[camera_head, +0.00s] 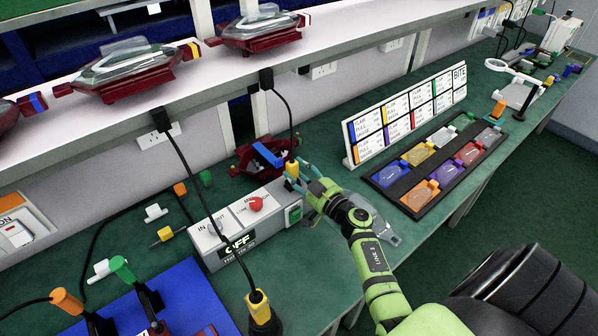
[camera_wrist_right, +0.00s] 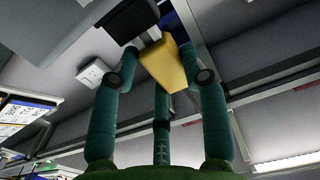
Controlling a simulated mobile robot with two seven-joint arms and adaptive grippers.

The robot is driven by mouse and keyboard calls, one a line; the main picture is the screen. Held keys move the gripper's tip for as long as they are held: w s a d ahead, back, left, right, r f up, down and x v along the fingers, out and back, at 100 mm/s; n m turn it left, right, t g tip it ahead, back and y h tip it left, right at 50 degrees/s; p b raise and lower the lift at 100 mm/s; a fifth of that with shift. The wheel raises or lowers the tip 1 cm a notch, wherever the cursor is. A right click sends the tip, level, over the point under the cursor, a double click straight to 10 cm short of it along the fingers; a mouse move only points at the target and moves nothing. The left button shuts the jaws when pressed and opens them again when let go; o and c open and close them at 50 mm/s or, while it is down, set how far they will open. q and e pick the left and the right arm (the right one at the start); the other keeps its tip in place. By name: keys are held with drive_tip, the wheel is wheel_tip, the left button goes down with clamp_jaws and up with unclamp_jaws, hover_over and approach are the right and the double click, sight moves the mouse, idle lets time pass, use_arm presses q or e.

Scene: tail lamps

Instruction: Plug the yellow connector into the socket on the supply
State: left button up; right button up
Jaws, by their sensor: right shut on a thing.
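My right gripper (camera_head: 303,183) is shut on a yellow connector (camera_head: 291,169), held above the bench near the right end of the supply. In the right wrist view, the yellow connector (camera_wrist_right: 163,66) sits between the teal fingers, with a dark part beyond it. The supply (camera_head: 225,237) is a grey box with a red knob (camera_head: 256,203), a green switch (camera_head: 294,214), IN and OUT labels and an OFF display. Its socket opening is too small to make out. My left gripper is out of view.
A red lamp (camera_head: 252,158) with a blue part lies behind the held connector. A clear lamp part (camera_head: 379,226) lies beside my right gripper. A blue mat (camera_head: 190,287) lies front left. A lamp tray (camera_head: 411,205) and label board (camera_head: 353,150) stand right. A shelf (camera_head: 221,80) overhangs behind.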

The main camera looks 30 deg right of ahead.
drive_tip(key=shift+f, duration=0.6)
idle(0.3)
drive_tip(key=o, duration=1.3)
drive_tip(key=shift+f, duration=0.1)
drive_tip(key=shift+c, duration=0.2)
drive_tip(key=s, duration=1.2)
drive_tip(key=shift+d, duration=0.45)
